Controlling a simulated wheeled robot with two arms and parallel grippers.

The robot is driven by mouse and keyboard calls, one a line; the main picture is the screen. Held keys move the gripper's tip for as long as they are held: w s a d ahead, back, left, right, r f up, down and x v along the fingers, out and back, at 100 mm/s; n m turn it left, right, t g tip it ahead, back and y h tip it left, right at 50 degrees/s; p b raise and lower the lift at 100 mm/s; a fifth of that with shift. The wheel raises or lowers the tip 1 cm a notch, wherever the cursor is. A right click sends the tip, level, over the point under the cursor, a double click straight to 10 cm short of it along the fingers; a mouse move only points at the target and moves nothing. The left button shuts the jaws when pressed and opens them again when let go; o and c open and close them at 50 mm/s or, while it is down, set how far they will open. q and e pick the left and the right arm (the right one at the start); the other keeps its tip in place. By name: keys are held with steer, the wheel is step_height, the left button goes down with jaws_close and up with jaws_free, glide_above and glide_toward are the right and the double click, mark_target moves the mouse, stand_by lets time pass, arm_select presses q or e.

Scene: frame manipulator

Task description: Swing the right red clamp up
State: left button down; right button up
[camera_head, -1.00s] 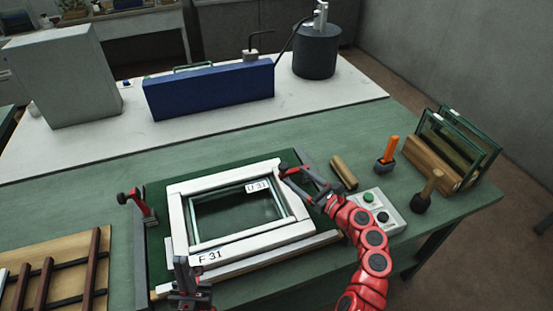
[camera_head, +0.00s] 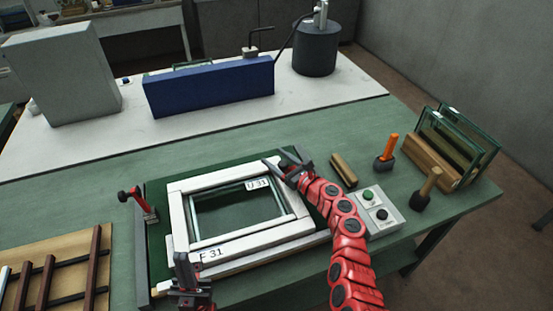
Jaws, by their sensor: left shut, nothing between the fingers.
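The white frame (camera_head: 178,212) lies on the green bed with a glass pane (camera_head: 235,212) inside it. The left red clamp (camera_head: 137,203) stands upright at the bed's left edge. My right gripper (camera_head: 273,160) is at the frame's far right corner. Its two dark fingers look spread apart over the corner. The right red clamp is mostly hidden by this gripper and arm, so I cannot tell its angle or whether the fingers touch it. My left gripper (camera_head: 186,268) is shut and empty at the frame's near left corner.
A rack (camera_head: 440,160) holds glass panes. A wooden board with dark bars (camera_head: 60,270) is at left.

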jaws_close()
stand_by(1.3)
